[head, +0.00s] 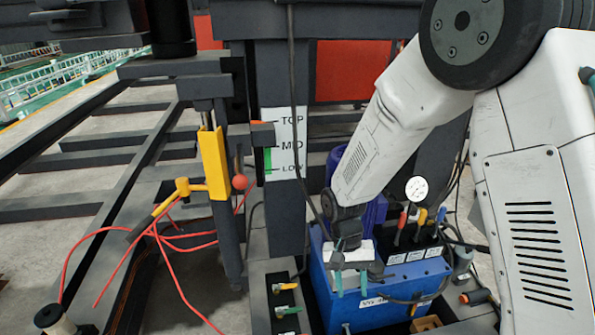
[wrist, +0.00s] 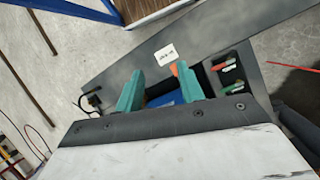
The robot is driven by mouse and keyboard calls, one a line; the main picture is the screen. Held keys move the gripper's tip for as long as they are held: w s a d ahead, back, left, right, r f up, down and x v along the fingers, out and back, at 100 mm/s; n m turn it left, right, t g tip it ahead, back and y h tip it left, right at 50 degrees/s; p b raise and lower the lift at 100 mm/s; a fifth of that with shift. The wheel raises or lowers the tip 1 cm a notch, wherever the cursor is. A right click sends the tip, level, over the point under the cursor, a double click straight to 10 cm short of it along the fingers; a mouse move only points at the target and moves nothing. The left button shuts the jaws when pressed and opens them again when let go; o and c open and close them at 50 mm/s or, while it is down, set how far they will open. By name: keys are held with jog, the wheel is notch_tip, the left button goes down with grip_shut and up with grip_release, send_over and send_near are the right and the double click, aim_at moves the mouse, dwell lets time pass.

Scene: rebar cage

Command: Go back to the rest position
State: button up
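My gripper (head: 350,283) hangs down from my white arm in the head view, in front of the blue box (head: 375,318). Its two teal fingers are apart. In the wrist view the fingers of my gripper (wrist: 160,84) also stand apart, with nothing held between them. A bit of blue and a small orange-red part show behind and between the fingers there. My arm and gripper hide part of the blue box in the head view. I cannot tell the exact gap between the fingertips and the box.
A dark post with a TOP/MID/LOW label (head: 287,145) stands left of my arm. Dark frame beams (head: 60,208) cover the left floor.

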jog(key=s+d+r+t, duration=0.2)
jog(key=s+d+r, duration=0.2)
jog(key=r, duration=0.5)
jog(key=s+d+r+n+t+y, duration=0.1)
jog(key=s+d+r+t, duration=0.1)
jog(key=s+d+r, duration=0.3)
jog(key=s+d+r+t, duration=0.1)
jog(key=s+d+r, duration=0.4)
jog(key=s+r, duration=0.5)
notch_tip(320, 180, up, 4)
jog(key=shift+s+f+n+t+y, duration=0.1)
jog(key=shift+s+n+t+y, duration=0.2)
jog(key=shift+n+t, duration=0.1)
jog(key=shift+a, duration=0.1)
